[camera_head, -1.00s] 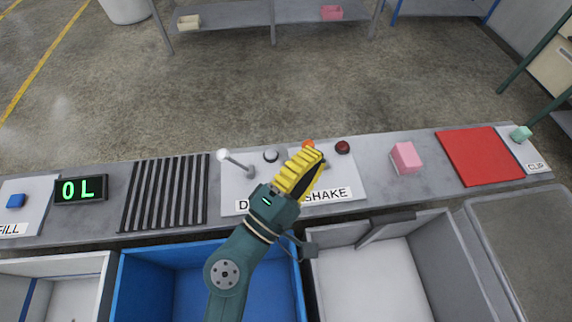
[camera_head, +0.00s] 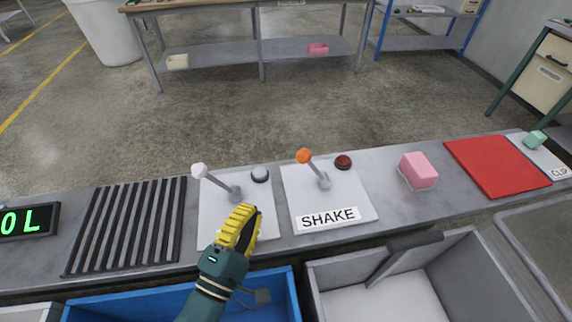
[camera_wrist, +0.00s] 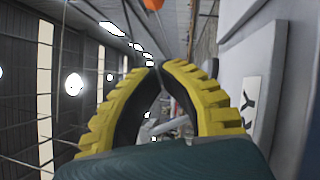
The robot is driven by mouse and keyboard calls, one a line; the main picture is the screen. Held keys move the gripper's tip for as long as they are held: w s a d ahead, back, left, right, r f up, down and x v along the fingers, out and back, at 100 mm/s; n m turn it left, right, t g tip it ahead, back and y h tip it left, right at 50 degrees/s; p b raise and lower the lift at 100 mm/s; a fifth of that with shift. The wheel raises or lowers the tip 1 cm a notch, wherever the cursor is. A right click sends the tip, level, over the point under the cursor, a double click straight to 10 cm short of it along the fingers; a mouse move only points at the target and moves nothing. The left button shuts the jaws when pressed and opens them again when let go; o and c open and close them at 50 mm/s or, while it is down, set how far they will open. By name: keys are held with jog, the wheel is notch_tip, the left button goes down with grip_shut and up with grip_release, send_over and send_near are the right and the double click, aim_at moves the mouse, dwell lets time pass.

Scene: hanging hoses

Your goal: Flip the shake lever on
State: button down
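The shake lever (camera_head: 314,172) stands on the white plate labelled SHAKE (camera_head: 345,201). It has an orange ball on a grey stem and leans back and to the left in the head view. A dark red dome (camera_head: 343,162) sits beside it. My gripper (camera_head: 247,210) is left of and nearer than the lever, over the neighbouring plate, apart from the lever. Its yellow fingers are closed together at the tips, with nothing between them. In the wrist view, the fingertips (camera_wrist: 158,68) meet, and the orange ball (camera_wrist: 153,4) shows at the top edge.
A white-tipped lever (camera_head: 217,182) and a pale dome (camera_head: 260,174) are on the left plate, whose label is hidden by my gripper. A black grate (camera_head: 128,225) lies further left. A pink block (camera_head: 418,170) and red mat (camera_head: 496,166) lie right. Blue (camera_head: 282,285) and grey bins stand in front.

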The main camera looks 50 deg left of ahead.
aim_at(313, 168)
jog(key=x, duration=0.9)
jog(key=shift+w+d+r+p, duration=0.1)
jog(key=shift+w+d+r, duration=0.15)
jog(key=shift+w, duration=0.4)
jog(key=shift+w+d+r+p, duration=0.15)
jog(key=shift+w+r, duration=0.05)
jog(key=shift+w, duration=0.45)
jog(key=shift+w+d+r+p, duration=0.1)
jog(key=shift+w+d+r, duration=0.15)
jog(key=shift+w, duration=0.45)
